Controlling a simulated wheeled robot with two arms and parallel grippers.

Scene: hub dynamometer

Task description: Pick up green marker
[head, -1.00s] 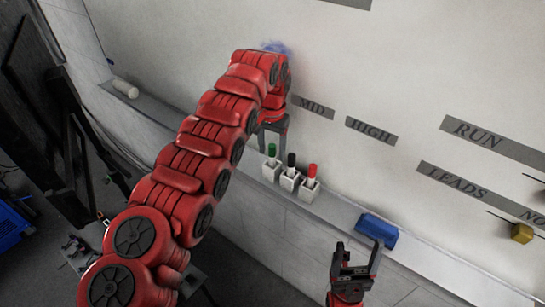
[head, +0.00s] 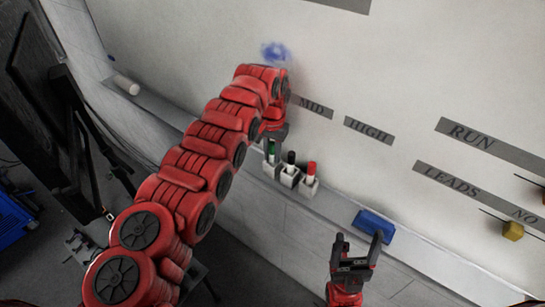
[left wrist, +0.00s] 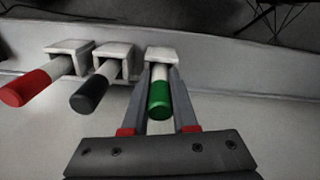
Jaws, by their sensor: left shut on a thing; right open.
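The green marker (left wrist: 159,98) has a green cap and a white body. It stands in a white square holder (left wrist: 162,54) on the ledge. In the head view its green cap (head: 272,147) shows just below my left gripper (head: 271,150). In the left wrist view my left gripper (left wrist: 160,88) has one finger on each side of the marker and is shut on it. The marker's lower end is hidden in the holder. My right gripper (head: 355,243) is open and empty at the lower right, apart from the markers.
A black marker (head: 290,164) and a red marker (head: 309,172) stand in holders close beside the green one. A blue eraser-like block (head: 374,226) lies on the ledge to the right. A white cylinder (head: 126,84) lies at its left end. The whiteboard (head: 400,60) rises behind.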

